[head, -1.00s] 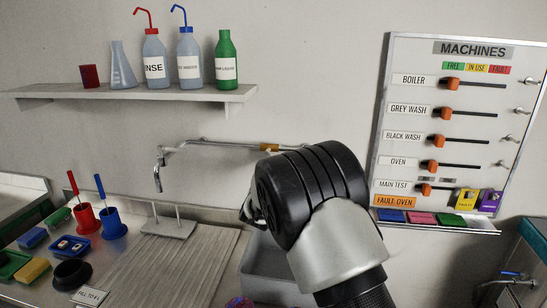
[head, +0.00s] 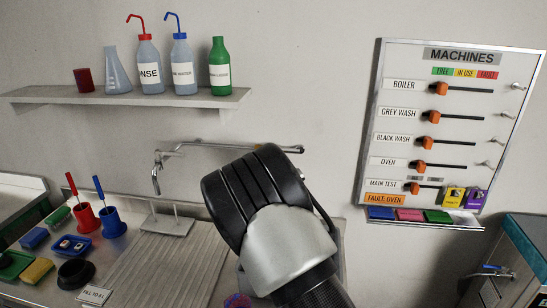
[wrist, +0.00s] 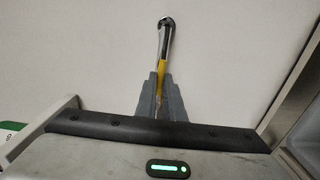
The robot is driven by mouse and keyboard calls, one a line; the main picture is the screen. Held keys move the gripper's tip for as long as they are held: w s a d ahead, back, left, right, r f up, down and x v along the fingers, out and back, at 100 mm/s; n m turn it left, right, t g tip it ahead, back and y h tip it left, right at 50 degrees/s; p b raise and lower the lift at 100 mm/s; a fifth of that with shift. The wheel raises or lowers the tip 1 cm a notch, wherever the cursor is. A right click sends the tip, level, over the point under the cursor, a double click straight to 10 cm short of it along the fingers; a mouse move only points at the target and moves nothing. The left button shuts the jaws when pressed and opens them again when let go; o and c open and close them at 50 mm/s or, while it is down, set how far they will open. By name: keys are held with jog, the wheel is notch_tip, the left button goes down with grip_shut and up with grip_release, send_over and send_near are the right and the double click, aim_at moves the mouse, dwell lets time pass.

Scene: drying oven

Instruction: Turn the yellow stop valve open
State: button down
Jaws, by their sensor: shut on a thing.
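A narrow yellow piece (wrist: 162,72), which looks like the stop valve's handle, shows in the wrist view between the fingertips of my gripper (wrist: 160,77). The gripper is shut on it. A chrome pipe end (wrist: 165,25) continues beyond the yellow piece, against the pale wall. In the head view a chrome wall pipe (head: 205,144) runs to the right from the tap (head: 156,180) above the drainer. How far the valve is turned cannot be told.
A shelf (head: 120,99) with bottles and a flask is above the pipe. The machines board (head: 450,105) hangs at the right. Red (head: 84,217) and blue (head: 112,224) holders stand on the counter at the left. A teal-edged cabinet (head: 530,250) is at the far right.

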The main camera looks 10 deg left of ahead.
dwell(0.5)
jog(key=c, duration=1.9)
grip_release()
jog(key=shift+o, duration=0.2)
jog(key=shift+s, duration=0.1)
jog(key=s+d+b, duration=0.1)
jog(key=s, duration=1.6)
